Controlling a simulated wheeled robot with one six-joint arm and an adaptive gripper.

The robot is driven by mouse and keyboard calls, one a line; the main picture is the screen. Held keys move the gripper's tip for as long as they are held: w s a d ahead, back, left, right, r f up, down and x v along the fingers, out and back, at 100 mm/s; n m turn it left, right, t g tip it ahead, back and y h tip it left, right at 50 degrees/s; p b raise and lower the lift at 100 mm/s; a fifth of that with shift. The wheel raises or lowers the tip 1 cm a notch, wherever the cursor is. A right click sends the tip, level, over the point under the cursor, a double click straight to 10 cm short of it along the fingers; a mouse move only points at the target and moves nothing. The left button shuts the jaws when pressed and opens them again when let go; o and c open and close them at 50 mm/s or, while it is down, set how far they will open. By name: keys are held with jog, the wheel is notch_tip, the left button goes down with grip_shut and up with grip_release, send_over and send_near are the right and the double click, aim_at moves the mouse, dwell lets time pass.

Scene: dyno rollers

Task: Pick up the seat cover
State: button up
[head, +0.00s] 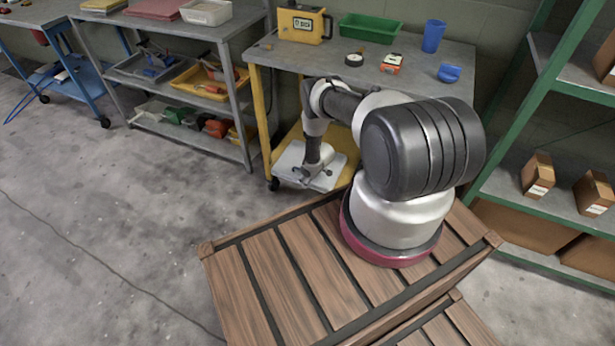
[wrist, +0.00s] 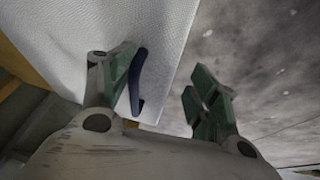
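A white, flat, textured sheet, which looks like the seat cover (head: 288,160), lies on the lower shelf of the yellow cart and sticks out past its front edge. My gripper (head: 312,176) points down over the sheet's front part. In the wrist view the sheet (wrist: 95,30) fills the upper left, and its edge runs between my open fingers (wrist: 163,82). The left finger overlaps the sheet; the right finger is over grey floor. A dark blue curved piece (wrist: 137,82) shows beside the left finger. I cannot tell whether either finger touches the sheet.
The cart's grey top (head: 330,60) is above, with a yellow case (head: 303,24), a green tray (head: 370,28) and blue cups (head: 434,36). A green shelf rack (head: 520,110) stands at right. A wooden slatted platform (head: 270,275) lies in front. Floor at left is clear.

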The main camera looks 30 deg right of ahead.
jog(key=shift+d, duration=0.1)
jog(key=shift+r, duration=0.15)
jog(key=shift+d+r, duration=0.1)
jog(key=shift+r, duration=0.25)
jog(key=a+v, duration=0.1)
jog(key=v, duration=1)
jog(key=shift+s+d, duration=0.35)
jog(key=shift+d, duration=0.05)
jog(key=shift+f, duration=0.1)
